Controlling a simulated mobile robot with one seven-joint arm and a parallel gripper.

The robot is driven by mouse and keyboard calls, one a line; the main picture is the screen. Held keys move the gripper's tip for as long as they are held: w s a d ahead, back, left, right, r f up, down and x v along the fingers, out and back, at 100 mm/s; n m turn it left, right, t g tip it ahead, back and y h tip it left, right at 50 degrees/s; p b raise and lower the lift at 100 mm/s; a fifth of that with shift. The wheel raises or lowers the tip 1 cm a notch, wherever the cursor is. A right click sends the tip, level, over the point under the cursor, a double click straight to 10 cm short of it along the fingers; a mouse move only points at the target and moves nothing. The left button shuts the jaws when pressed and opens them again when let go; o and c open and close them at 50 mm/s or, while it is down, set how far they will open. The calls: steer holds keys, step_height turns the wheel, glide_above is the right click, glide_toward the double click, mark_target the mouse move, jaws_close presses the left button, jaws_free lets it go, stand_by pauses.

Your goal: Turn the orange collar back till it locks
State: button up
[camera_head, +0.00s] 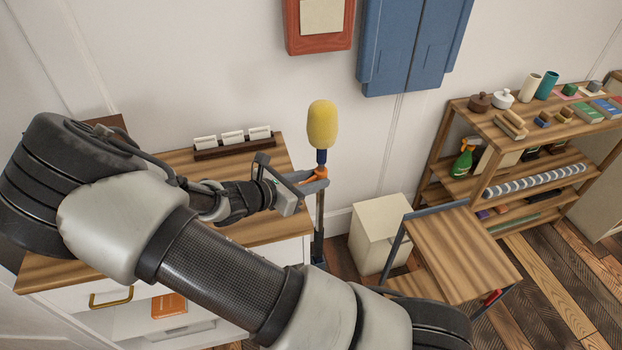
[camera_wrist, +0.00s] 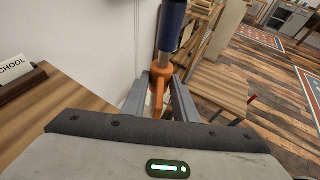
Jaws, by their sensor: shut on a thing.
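The orange collar (camera_head: 320,173) sits on an upright pole, below a dark blue sleeve (camera_head: 321,156) and a yellow foam head (camera_head: 322,124). In the wrist view the collar (camera_wrist: 160,77) has an orange lever hanging from it, between my two fingers. My gripper (camera_head: 314,182) reaches the pole from the left and is shut on the collar. In the wrist view my gripper (camera_wrist: 163,98) has one grey finger on each side of the orange part. The fingers hide part of the collar, so I cannot tell whether it is locked.
A wooden-topped cabinet (camera_head: 60,272) with a card holder (camera_head: 233,146) stands left of the pole. A white box (camera_head: 379,232) and a small wooden table (camera_head: 462,250) stand to the right. A loaded shelf (camera_head: 482,122) is farther right.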

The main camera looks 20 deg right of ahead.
steer(key=shift+s+d+f+n+t+b, duration=0.1)
steer(key=shift+s+n+t+b, duration=0.05)
steer(key=shift+n+t+b, duration=0.5)
steer(key=shift+y, duration=0.4)
steer(key=shift+n+t+b, duration=0.35)
steer(key=shift+n+b, duration=0.1)
steer(key=shift+b, duration=0.15)
steer(key=shift+d+n+t+y+b, duration=0.1)
steer(key=shift+n+t+y+b, duration=0.35)
steer(key=shift+b, duration=0.8)
steer(key=shift+s+b, duration=0.1)
steer(key=shift+b, duration=0.6)
steer(key=shift+r+n+t+y+b, duration=0.2)
steer(key=shift+n+t+y+b, duration=0.25)
steer(key=shift+b, duration=0.7)
steer(key=shift+s+d+f+n+y+b, duration=0.1)
steer(key=shift+s+f+n+y+b, duration=0.15)
steer(key=shift+b, duration=0.75)
